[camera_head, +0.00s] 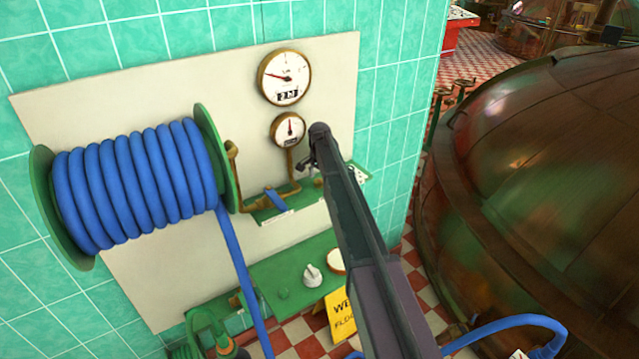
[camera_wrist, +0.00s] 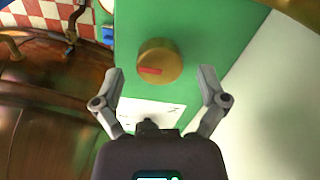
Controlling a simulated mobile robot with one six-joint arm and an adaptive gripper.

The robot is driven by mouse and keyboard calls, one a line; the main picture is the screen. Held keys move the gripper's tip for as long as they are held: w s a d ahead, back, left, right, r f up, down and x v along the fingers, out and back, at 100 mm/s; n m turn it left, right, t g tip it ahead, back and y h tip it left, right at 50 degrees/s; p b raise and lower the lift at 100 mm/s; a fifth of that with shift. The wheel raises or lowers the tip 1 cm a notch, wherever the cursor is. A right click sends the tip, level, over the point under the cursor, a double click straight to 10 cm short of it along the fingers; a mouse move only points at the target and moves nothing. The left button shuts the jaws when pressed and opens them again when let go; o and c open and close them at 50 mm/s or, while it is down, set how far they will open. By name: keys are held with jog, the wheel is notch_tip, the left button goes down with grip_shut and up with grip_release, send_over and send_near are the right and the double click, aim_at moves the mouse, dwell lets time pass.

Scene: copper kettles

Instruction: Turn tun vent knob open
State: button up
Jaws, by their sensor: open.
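A round brass knob (camera_wrist: 160,60) with a red mark on its face sits on a green panel (camera_wrist: 215,30) in the wrist view. The red mark lies nearly level. My gripper (camera_wrist: 162,75) is open, with one fingertip on each side of the knob's lower part and visible gaps between. I cannot tell how far the fingers are from the panel. A white label (camera_wrist: 150,108) lies below the knob, too small to read. In the head view my gripper (camera_head: 308,163) is at the small green shelf (camera_head: 270,212), and my arm hides the knob there.
Two gauges (camera_head: 285,77) are on the white wall board (camera_head: 120,110). A blue hose reel (camera_head: 135,185) is at the left. A lower green panel (camera_head: 275,270) has a white knob (camera_head: 312,276). A yellow sign (camera_head: 341,312) stands below. A large copper kettle (camera_head: 550,170) fills the right.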

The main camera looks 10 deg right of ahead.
jog(key=shift+f, duration=0.1)
dwell(0.3)
jog(key=c, duration=1.1)
jog(key=shift+c, duration=0.2)
jog(key=shift+n, duration=0.3)
jog(key=n, duration=0.5)
jog(key=shift+a+n, duration=0.1)
jog(key=shift+n, duration=0.3)
jog(key=n, duration=0.5)
jog(key=shift+a+n, duration=0.1)
jog(key=shift+n, duration=0.2)
jog(key=o, duration=1.1)
jog(key=shift+o, duration=0.2)
